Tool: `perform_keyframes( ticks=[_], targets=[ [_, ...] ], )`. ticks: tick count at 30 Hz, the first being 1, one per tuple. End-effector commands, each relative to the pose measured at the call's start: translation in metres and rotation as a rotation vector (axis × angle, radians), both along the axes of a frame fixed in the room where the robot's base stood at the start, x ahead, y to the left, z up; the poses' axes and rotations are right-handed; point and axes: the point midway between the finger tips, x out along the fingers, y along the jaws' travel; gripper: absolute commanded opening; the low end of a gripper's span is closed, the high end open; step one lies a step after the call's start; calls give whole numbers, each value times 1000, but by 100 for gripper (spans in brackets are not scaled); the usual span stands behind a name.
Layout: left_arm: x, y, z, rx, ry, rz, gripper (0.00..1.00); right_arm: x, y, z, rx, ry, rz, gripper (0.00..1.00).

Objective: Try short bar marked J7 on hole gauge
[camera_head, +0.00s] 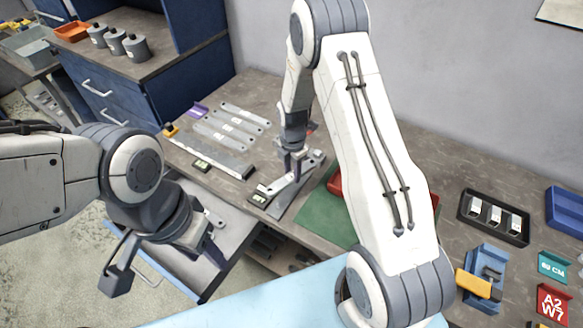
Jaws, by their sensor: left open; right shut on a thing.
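My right gripper (297,166) reaches down to the bench and is shut on a grey metal bar (286,183), largely hidden by the fingers. The bar lies over or just above a grey metal plate (281,209), which may be the hole gauge; I cannot tell whether they touch. No J7 mark is readable. Several flat grey bars (228,129) with small white labels lie side by side to the left. My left gripper (165,262) is open and empty, over an open drawer in front of the bench.
A long dark-edged metal bar (210,152) lies near the bench's front edge. A green mat (322,214) and a red bin (334,183) are partly behind my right arm. A black tray (465,211) and a blue clamp-like fixture (487,258) stand right. The open drawer (206,287) sticks out.

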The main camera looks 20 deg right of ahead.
Motion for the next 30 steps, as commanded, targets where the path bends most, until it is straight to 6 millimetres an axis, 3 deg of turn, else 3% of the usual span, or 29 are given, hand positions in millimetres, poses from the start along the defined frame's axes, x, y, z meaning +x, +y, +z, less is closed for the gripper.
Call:
perform_keyframes(
  ticks=[3, 9, 30],
  targets=[
    [0, 0, 2, 0, 0, 0, 50, 8, -1, -1, 0, 0, 173, 0],
    [0, 0, 1, 0, 0, 0, 50, 13, -2, -3, 0, 0, 301, 0],
    [0, 0, -28, 0, 0, 4, 50, 12, -2, -44, 0, 0, 304, 0]
  ],
)
